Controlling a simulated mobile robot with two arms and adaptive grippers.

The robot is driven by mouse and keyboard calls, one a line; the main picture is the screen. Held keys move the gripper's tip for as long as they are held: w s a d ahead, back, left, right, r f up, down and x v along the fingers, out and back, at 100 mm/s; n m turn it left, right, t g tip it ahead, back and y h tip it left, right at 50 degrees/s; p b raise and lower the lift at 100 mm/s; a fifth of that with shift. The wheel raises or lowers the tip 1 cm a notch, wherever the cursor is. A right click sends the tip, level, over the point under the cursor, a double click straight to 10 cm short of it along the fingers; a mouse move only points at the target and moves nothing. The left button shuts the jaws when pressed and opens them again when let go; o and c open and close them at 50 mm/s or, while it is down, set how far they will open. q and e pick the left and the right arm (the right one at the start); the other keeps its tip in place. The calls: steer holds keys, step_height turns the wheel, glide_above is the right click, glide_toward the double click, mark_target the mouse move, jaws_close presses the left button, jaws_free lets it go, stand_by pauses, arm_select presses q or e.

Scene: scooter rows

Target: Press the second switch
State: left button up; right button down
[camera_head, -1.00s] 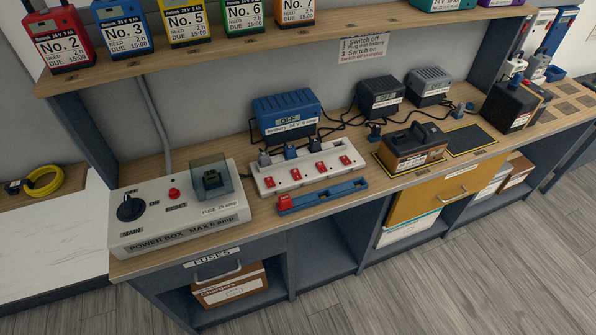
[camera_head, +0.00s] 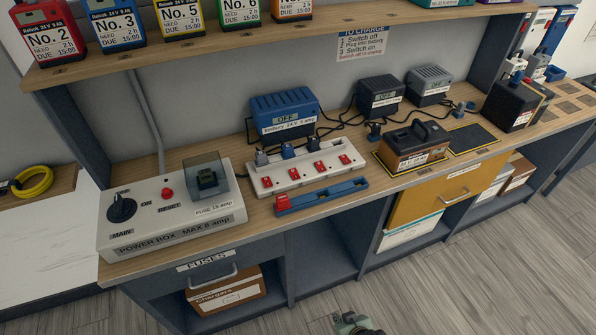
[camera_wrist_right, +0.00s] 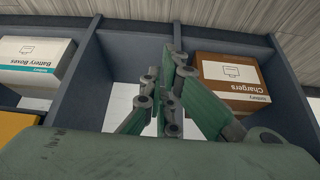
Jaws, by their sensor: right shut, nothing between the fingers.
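A white power strip (camera_head: 304,172) lies on the bench with a row of several red switches. The second red switch from the left (camera_head: 295,174) is uncovered. Plugs stand behind the first switches, with a blue one (camera_head: 288,151) behind the second. My right gripper (camera_head: 352,323) shows only partly at the bottom edge, in front of the bench and well apart from the strip. In the right wrist view its fingers (camera_wrist_right: 172,68) are together and empty, before the lower shelves. My left gripper is out of view.
A power box (camera_head: 172,218) stands left of the strip. Behind are blue (camera_head: 285,115) and dark (camera_head: 380,97) chargers reading OFF. A brown-and-black battery (camera_head: 415,147) stands right. A chargers box (camera_wrist_right: 233,82) sits in a lower shelf. The upper shelf (camera_head: 270,40) overhangs the back.

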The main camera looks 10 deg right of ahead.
steer(key=w+a+r+t+b, duration=0.1)
steer(key=w+r+t, duration=0.1)
steer(key=w+r, duration=0.4)
steer(key=w+a+r+t+y+b, duration=0.1)
steer(key=w+r, duration=0.5)
steer(key=r, duration=0.6)
steer(key=w+a+r+t+b, duration=0.2)
steer(key=w+r, duration=0.4)
steer(key=r, duration=0.4)
steer(key=shift+w+a+t+y+b, duration=0.1)
steer(key=shift+w+t+y+b, duration=0.2)
steer(key=shift+t+b, duration=0.35)
steer(key=w+a+r+t+y, duration=0.1)
steer(key=w+r+t, duration=0.3)
steer(key=r, duration=0.8)
steer(key=shift+w+a+r, duration=0.15)
steer(key=shift+w+a, duration=0.1)
steer(key=shift+w, duration=0.8)
glide_above(298, 176)
steer(key=shift+s+f+n, duration=0.25)
steer(key=shift+f+n, duration=0.05)
steer(key=shift+f, duration=0.35)
step_height(298, 176, down, 3)
steer(key=shift+w+r, duration=0.15)
steer(key=shift+r, duration=0.05)
steer(key=shift+f, duration=0.75)
